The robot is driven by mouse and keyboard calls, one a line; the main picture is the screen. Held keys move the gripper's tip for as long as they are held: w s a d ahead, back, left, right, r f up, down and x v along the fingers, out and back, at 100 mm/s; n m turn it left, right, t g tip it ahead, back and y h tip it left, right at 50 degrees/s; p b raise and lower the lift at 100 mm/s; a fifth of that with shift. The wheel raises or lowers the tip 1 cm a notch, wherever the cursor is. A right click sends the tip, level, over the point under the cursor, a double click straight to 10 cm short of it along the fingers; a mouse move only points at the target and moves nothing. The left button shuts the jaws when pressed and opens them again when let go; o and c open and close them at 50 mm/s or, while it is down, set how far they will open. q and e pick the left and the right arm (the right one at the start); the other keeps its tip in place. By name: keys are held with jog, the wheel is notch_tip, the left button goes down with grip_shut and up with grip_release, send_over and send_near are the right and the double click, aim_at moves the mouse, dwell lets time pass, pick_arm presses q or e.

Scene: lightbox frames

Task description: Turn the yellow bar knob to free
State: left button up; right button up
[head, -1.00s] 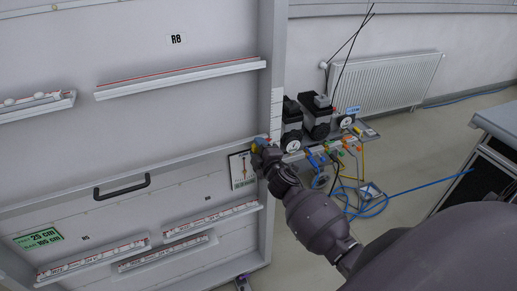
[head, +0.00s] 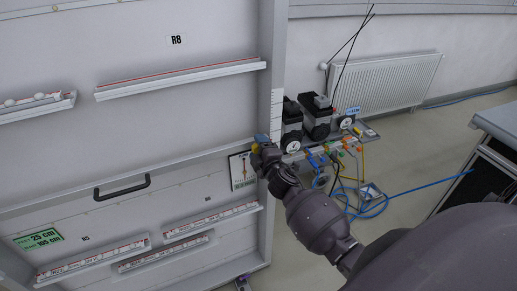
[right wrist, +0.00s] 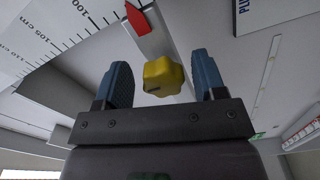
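The yellow knob (right wrist: 163,76) has a lobed shape and a dark slot-like mark on its face. It sits on a light metal strip, with a red pointer (right wrist: 137,18) above it in the right wrist view. My right gripper (right wrist: 164,80) is open, its two blue fingers on either side of the knob with a visible gap at each side. In the head view, my right gripper (head: 262,143) is at the right edge of the grey board, mostly hiding the knob. My left gripper is not in view.
The large grey board (head: 180,105) carries rails, a black handle (head: 122,187) and a height scale (right wrist: 60,45). Dark equipment (head: 317,117) and cables stand just right of its edge. A radiator (head: 392,82) is behind. A dark cabinet (head: 487,165) stands at far right.

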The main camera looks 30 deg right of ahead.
jog(key=shift+s+f, duration=0.1)
jog(key=shift+s, duration=0.2)
jog(key=s+a, duration=0.1)
jog(key=s, duration=0.9)
jog(key=shift+a, duration=0.4)
jog(key=s+a+f+m+g+y, duration=0.1)
jog(key=s+a+f+m+g, duration=0.2)
jog(key=s+f+m, duration=0.3)
jog(key=s+a+f+m+g+y, duration=0.1)
jog(key=s+a+f+m+g, duration=0.2)
jog(key=s+a+f+m, duration=0.2)
jog(key=s+f+m, duration=0.1)
jog(key=s+f, duration=0.2)
jog(key=s, duration=0.4)
jog(key=shift+s+a+y, duration=0.2)
jog(key=shift+a+y, duration=0.1)
